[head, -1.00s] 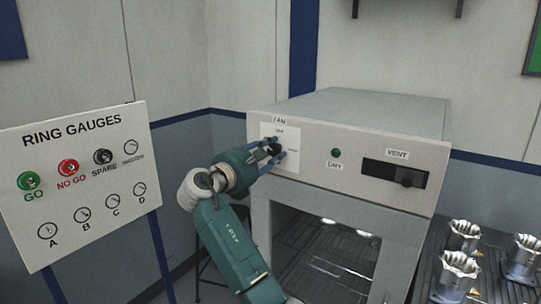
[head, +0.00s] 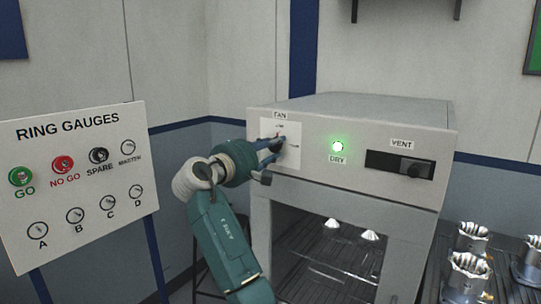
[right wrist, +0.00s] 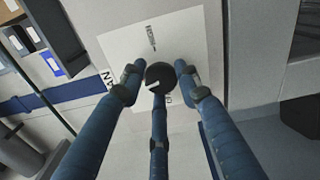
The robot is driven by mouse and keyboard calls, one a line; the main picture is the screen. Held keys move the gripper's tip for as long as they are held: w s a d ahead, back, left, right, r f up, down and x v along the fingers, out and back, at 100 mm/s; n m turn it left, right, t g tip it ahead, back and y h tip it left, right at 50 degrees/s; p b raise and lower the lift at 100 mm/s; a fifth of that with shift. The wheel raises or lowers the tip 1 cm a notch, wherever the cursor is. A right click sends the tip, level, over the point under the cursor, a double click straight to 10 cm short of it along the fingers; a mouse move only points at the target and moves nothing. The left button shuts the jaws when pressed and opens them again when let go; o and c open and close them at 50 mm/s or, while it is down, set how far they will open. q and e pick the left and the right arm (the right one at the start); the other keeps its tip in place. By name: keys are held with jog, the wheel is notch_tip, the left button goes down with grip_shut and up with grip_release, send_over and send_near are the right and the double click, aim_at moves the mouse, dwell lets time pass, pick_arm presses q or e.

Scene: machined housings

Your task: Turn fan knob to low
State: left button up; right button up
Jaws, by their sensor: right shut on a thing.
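The fan knob (right wrist: 160,75) is a small black knob on a white plate (right wrist: 185,45) on the oven's front panel, under the FAN label (head: 280,115). My right gripper (head: 273,148) has its fingers around the knob; in the right wrist view the fingers (right wrist: 159,80) close on it from the sides and below. A short white mark shows on the knob's face in that view. My left gripper is out of view.
The green DRY lamp (head: 338,146) is lit. The VENT slider (head: 414,171) is to its right. The oven window (head: 325,245) is below the panel. The ring gauges board (head: 85,185) stands at the left. Machined housings (head: 470,277) stand at the lower right.

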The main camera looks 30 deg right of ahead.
jog(key=shift+s+d+m+b, duration=0.1)
jog(key=shift+m+b, duration=0.65)
jog(key=shift+m, duration=0.45)
jog(key=shift+f, duration=0.15)
jog(key=o, duration=1.1)
jog(key=shift+c, duration=0.2)
jog(key=shift+o, duration=0.4)
jog(key=shift+s, duration=0.2)
jog(key=shift+a, duration=0.4)
jog(key=v, duration=1.1)
jog(key=shift+s, duration=0.2)
